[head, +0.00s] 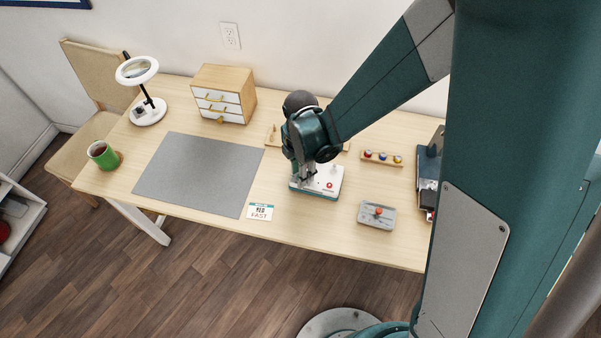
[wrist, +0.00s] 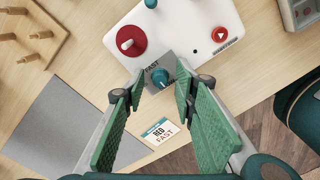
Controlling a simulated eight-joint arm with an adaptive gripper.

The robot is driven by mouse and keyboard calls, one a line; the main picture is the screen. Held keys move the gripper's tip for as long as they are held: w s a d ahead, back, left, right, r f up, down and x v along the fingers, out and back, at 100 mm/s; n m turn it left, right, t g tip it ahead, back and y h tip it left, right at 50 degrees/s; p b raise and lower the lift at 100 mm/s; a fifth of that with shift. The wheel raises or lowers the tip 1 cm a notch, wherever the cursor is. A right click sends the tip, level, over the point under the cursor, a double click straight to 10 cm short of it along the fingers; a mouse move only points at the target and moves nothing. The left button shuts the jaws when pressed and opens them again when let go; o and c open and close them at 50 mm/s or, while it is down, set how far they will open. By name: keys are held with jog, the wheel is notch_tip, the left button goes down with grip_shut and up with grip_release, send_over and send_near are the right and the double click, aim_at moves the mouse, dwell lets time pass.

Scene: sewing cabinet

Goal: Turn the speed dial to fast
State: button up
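The white sewing machine (head: 327,180) stands on the table under my arm in the head view. In the wrist view its white body (wrist: 190,28) carries a teal speed dial (wrist: 161,78) on a grey plate (wrist: 186,66) with the word FAST printed at upper left. The dial's exact pointing direction is hard to make out. My gripper (wrist: 160,91) is open, with one green-padded finger on each side of the dial near the tips. I cannot tell whether they touch it. In the head view my gripper (head: 306,172) points down at the machine and hides part of it.
A card (wrist: 164,133) reading RED FAST lies before the machine. The machine also has a red disc (wrist: 125,41) and red button (wrist: 220,34). A grey mat (head: 197,175) lies left. A grey box (head: 377,215) and spool rack (head: 382,159) sit right.

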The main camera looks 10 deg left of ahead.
jog(key=c, duration=0.9)
